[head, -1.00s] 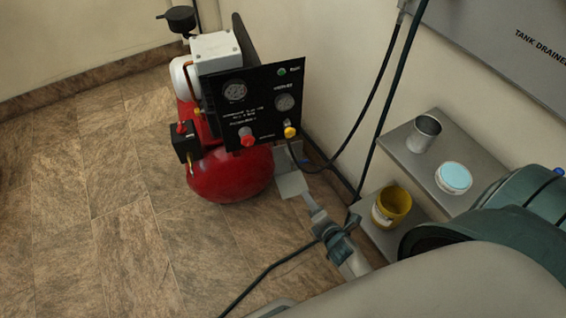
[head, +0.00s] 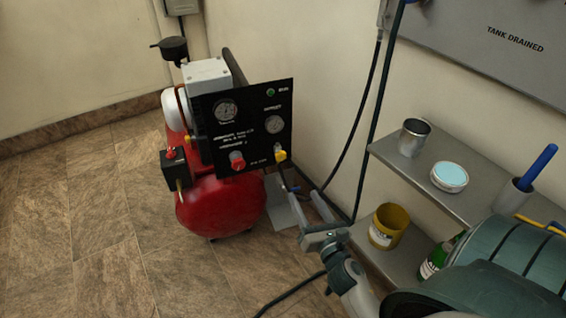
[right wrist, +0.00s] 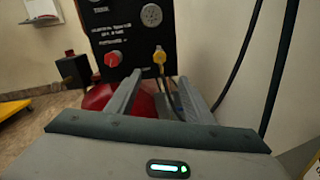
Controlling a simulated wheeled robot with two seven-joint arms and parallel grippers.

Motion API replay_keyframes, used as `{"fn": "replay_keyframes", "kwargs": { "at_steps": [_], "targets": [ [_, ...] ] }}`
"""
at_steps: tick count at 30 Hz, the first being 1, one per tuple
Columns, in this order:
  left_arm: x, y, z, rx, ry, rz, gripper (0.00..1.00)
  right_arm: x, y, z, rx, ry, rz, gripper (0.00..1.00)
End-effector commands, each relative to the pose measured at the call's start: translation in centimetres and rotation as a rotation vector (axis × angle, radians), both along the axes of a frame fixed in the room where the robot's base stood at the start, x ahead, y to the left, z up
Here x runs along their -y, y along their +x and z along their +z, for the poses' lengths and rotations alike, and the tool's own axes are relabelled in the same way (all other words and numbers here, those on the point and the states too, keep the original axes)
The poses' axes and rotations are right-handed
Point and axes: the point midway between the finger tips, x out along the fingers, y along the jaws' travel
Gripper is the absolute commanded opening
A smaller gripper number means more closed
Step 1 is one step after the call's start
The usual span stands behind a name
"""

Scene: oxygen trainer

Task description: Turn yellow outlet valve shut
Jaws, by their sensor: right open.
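The yellow outlet valve (head: 280,155) sits at the lower right of the black panel (head: 242,128) on the red compressor (head: 220,205). In the right wrist view the yellow valve (right wrist: 159,57) stands just beyond the fingertips, roughly midway between them. My right gripper (head: 302,193) is open and empty, below and to the right of the valve in the head view. In the right wrist view its two fingers (right wrist: 160,77) point at the lower panel. No contact with the valve shows. My left gripper is out of view.
A red knob (head: 237,160) sits left of the valve. A dark hose (head: 365,120) hangs along the wall at right. Steel shelves (head: 405,175) hold a metal cup (head: 413,138), a blue-topped tin (head: 449,177) and a yellow pot (head: 388,225).

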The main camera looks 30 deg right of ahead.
Motion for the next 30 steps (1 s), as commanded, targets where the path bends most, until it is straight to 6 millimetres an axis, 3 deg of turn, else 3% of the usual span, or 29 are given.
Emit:
{"fn": "replay_keyframes", "kwargs": {
  "at_steps": [11,30],
  "targets": [
    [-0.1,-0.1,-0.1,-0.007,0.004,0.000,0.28,0.7,3.0,0.1,0.003,0.000,0.001,0.47],
    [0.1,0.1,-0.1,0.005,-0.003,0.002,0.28,3.3,13.9,0.0,0.002,0.003,0.000,0.47]
  ]
}}
